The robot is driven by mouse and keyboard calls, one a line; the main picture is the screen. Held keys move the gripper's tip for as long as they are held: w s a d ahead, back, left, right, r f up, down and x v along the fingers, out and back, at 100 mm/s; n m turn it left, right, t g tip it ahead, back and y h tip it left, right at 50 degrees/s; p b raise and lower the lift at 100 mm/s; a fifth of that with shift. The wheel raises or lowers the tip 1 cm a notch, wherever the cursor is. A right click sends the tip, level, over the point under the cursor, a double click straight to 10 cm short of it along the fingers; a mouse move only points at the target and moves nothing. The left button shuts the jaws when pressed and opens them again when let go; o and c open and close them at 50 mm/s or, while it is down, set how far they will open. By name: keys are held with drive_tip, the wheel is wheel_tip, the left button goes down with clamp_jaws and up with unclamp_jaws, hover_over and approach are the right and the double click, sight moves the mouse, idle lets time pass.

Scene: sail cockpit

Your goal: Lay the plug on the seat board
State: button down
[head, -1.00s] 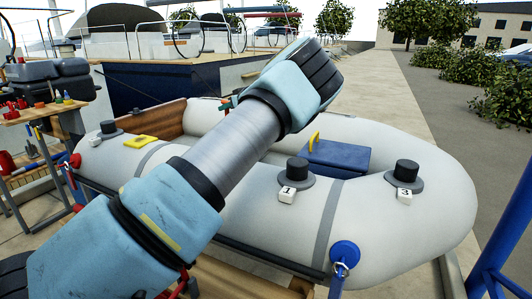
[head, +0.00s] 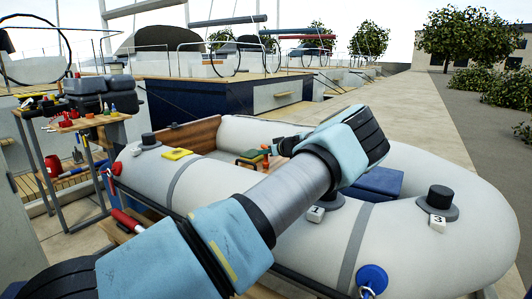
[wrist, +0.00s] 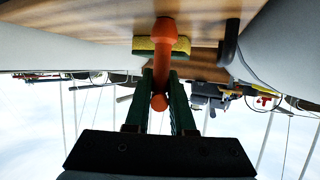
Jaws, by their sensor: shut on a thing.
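My gripper (wrist: 160,80) has green fingers and is shut on an orange plug (wrist: 165,35), a rod with a wider head and a round knob. The plug also shows in the head view (head: 265,158), held roughly upright inside the dinghy. In the upside-down wrist view, a wooden surface that looks like the seat board (wrist: 95,28) lies past the fingertips. A yellow and green sponge (wrist: 145,46) rests on it, just behind the plug. I cannot tell whether the plug touches the board. My arm hides much of the dinghy's inside in the head view.
The grey inflatable dinghy (head: 470,265) has rounded tubes around the work area. Black fittings with labels 1 (head: 316,214) and 3 (head: 438,224) stand on the near tube. A blue box (head: 378,182) sits inside, right of my arm.

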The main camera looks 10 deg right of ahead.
drive_tip(key=c, duration=0.8)
unclamp_jaws()
drive_tip(key=shift+o, duration=0.2)
drive_tip(key=shift+r, duration=0.1)
drive_tip(key=v, duration=1.2)
